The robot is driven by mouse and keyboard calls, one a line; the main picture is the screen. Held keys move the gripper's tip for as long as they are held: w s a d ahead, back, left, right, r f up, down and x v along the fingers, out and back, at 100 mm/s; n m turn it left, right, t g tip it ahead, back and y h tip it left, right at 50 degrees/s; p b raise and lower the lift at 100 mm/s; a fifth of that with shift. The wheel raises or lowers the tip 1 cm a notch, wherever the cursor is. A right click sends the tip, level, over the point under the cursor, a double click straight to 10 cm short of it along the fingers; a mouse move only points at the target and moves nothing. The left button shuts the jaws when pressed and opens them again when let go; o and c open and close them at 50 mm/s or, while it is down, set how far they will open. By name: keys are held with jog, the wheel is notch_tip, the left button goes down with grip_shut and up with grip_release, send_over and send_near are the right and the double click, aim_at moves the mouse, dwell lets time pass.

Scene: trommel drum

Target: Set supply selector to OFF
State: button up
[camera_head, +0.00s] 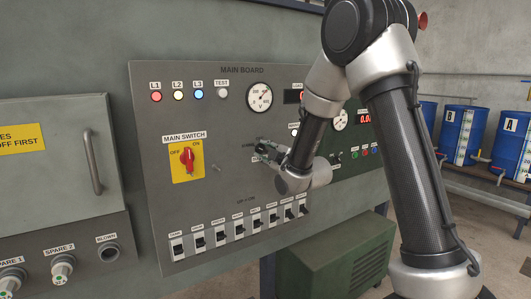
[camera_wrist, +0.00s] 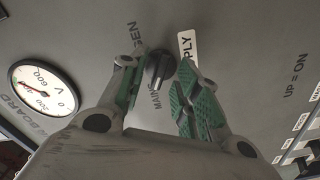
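The supply selector is a small black rotary knob (camera_wrist: 160,70) on the grey main board. In the wrist view, GEN and MAINS are printed beside it, and a white plate (camera_wrist: 187,46) reads "PLY", its start hidden by a finger. I cannot tell exactly where the knob points.
The red main switch (camera_head: 188,157) on its yellow plate is left of my gripper. A row of breaker switches (camera_head: 239,229) runs below. A voltmeter (camera_head: 259,98) is above. A closed cabinet door (camera_head: 55,160) with a handle is at far left.

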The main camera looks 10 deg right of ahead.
jog(key=shift+w+a, duration=0.1)
jog(key=shift+w, duration=0.2)
jog(key=shift+c, duration=0.2)
grip_shut()
jog(key=m, duration=0.5)
jog(key=shift+m, duration=0.3)
jog(key=m, duration=0.6)
dwell(0.4)
